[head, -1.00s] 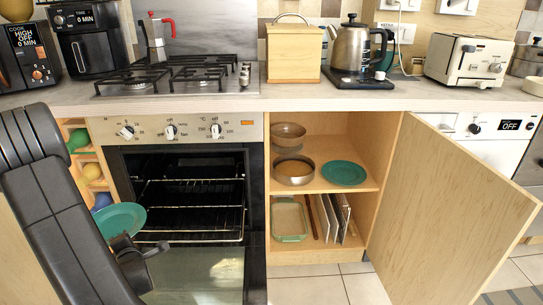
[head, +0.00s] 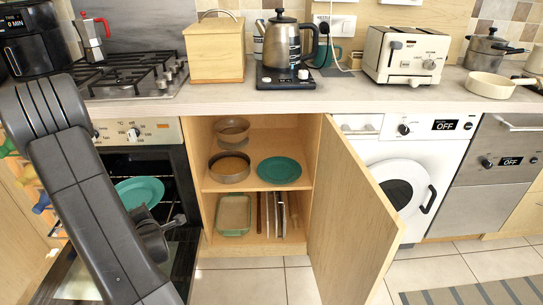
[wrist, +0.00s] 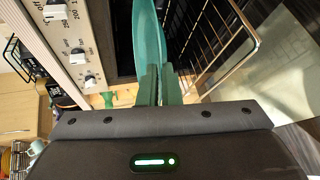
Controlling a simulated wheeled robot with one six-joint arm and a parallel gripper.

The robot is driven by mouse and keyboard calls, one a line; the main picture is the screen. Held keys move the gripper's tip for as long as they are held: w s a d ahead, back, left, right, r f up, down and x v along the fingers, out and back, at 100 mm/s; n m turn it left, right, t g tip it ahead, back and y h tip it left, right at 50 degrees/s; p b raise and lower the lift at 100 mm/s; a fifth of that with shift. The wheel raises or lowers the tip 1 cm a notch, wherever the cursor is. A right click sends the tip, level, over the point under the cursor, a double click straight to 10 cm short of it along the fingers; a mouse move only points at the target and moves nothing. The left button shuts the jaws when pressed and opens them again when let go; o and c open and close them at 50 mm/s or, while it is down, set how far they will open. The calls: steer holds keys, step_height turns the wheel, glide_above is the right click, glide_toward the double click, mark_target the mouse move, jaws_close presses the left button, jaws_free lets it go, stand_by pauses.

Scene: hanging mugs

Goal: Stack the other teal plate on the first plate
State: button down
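One teal plate (head: 279,171) lies flat on the middle shelf of the open cabinet (head: 206,200) in the head view. The other teal plate (head: 140,190) is in front of the open oven at the left, partly hidden by my arm. It also shows edge-on in the wrist view (wrist: 149,42), between the fingers of my gripper (wrist: 158,82). My gripper is shut on this plate's rim and holds it up, apart from the shelf. In the head view the fingertips are mostly hidden behind my arm.
A brown pan (head: 230,167) stands left of the shelf plate, with bowls (head: 233,130) above it. A baking dish (head: 234,214) and upright boards (head: 280,215) are below. The open cabinet door (head: 345,215) juts out at the right. The oven door (head: 70,275) hangs open.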

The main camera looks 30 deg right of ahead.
steer(key=s+d+f+m+g+h, duration=0.1)
steer(key=s+d+m+g+h, duration=0.1)
steer(key=d, duration=1.1)
steer(key=s+d+f+m+g+h, duration=0.1)
steer(key=d+m+h, duration=0.4)
steer(key=d, duration=0.9)
steer(key=s+d+f+m+g+h, duration=0.1)
steer(key=s+d+m+g+h, duration=0.2)
steer(key=d, duration=1.1)
steer(key=shift+s+f+m+g+h, duration=0.15)
steer(key=shift+s+m+g+h, duration=0.15)
steer(key=shift+s+m+h, duration=0.55)
